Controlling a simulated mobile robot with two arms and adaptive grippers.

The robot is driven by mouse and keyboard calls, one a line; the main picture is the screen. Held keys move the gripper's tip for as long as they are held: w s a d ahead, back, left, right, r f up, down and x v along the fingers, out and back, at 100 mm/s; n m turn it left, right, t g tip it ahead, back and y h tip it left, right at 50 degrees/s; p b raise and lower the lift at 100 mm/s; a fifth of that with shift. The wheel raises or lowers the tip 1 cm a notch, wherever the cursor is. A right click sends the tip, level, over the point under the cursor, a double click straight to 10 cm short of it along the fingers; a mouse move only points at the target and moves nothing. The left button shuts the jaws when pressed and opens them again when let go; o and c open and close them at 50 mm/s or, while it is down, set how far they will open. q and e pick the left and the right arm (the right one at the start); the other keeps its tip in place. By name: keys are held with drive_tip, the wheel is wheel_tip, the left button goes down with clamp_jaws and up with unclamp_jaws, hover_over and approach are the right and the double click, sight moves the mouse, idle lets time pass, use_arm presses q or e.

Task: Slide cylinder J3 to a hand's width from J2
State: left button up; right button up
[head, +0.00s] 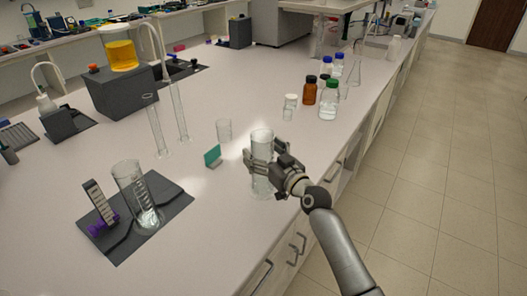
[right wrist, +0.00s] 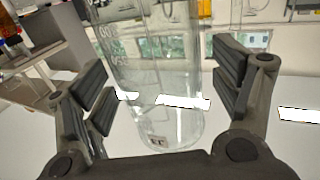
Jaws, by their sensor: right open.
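My right gripper (head: 264,163) is around this cylinder, jaws open. In the right wrist view the cylinder (right wrist: 158,75) stands between the two spread finger pads, with gaps visible. Two slim tall cylinders, one (head: 155,128) and another (head: 179,112), stand further left. A wider cylinder (head: 130,185) stands on a dark mat (head: 158,225) at the front left. My left gripper is out of view.
A brown bottle (head: 310,90) and other bottles stand behind. A dark box (head: 122,92) bears a flask of orange liquid (head: 122,54). Bare bench lies between the mat and my right gripper.

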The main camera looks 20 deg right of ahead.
drive_tip(key=c, duration=1.3)
drive_tip(key=shift+a+p, duration=1.2)
drive_tip(key=shift+a, duration=1.85)
drive_tip(key=shift+a+p, duration=0.3)
drive_tip(key=shift+a, duration=0.2)
drive_tip(key=shift+s+a+p, duration=0.1)
drive_tip(key=shift+a+p, duration=0.6)
drive_tip(key=shift+a, duration=1.8)
drive_tip(key=shift+c, duration=0.2)
